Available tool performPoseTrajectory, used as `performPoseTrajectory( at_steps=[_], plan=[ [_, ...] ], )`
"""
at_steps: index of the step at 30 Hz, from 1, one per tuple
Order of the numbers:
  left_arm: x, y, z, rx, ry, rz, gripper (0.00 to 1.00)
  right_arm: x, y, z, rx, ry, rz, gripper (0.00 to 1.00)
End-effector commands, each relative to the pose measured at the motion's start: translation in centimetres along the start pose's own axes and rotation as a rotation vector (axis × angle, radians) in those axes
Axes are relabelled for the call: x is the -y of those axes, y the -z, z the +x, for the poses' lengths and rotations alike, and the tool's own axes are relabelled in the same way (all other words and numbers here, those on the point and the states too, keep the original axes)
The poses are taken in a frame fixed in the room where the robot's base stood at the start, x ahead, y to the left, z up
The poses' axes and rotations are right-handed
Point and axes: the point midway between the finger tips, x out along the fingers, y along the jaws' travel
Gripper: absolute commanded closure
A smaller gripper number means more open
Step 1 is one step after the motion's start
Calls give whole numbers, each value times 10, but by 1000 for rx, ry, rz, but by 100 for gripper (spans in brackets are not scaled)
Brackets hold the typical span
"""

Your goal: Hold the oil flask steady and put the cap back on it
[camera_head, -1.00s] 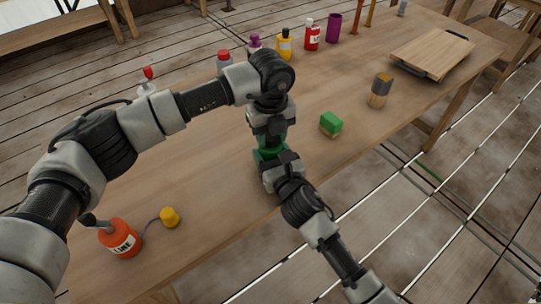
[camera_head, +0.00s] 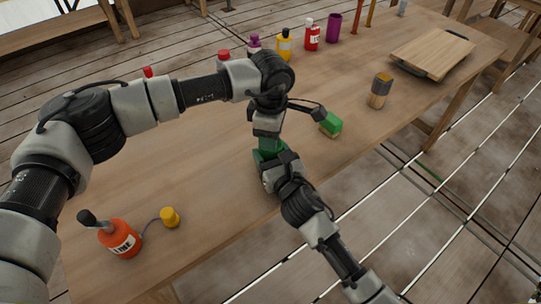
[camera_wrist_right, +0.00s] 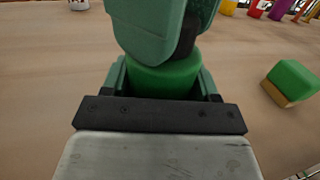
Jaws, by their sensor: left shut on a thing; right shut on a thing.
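A green body, which looks like the oil flask (camera_wrist_right: 165,75), stands between the green fingers of my right gripper (camera_wrist_right: 163,88) in the right wrist view. My right gripper (camera_head: 270,160) is shut on it at the table's near edge. My left gripper (camera_head: 267,142) is directly above, its fingers pointing down at the flask top. In the right wrist view, the left gripper's teal fingers (camera_wrist_right: 150,35) are close together over the flask. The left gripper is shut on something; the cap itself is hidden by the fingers. I cannot tell whether the cap touches the flask.
A green block with a tan base (camera_head: 330,124) lies just right of the grippers. An orange bottle (camera_head: 120,240) with a corded yellow piece (camera_head: 170,217) stands front left.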

Motion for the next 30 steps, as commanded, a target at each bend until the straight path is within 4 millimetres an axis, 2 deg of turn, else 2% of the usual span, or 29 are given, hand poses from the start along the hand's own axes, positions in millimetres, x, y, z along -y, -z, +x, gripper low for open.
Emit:
performPoseTrajectory(
  at_steps=[15, 19, 23, 24, 29, 30],
  plan=[
    [0, 1, 0, -1, -1, 1103, 88, 0, 0, 0, 0, -1, 0, 100],
    [0, 0, 0, -1, -1, 1312, 88, 0, 0, 0, 0, -1, 0, 100],
    [0, 0, 0, -1, -2, 1310, 88, 0, 0, 0, 0, -1, 0, 100],
    [0, 0, 0, -1, -1, 1310, 59, 0, 0, 0, 0, -1, 0, 100],
    [0, 0, 0, -1, -1, 1308, 35, 0, 0, 0, 0, -1, 0, 100],
    [0, 0, 1, -1, -1, 1308, 35, 0, 0, 0, 0, -1, 0, 100]
  ],
)
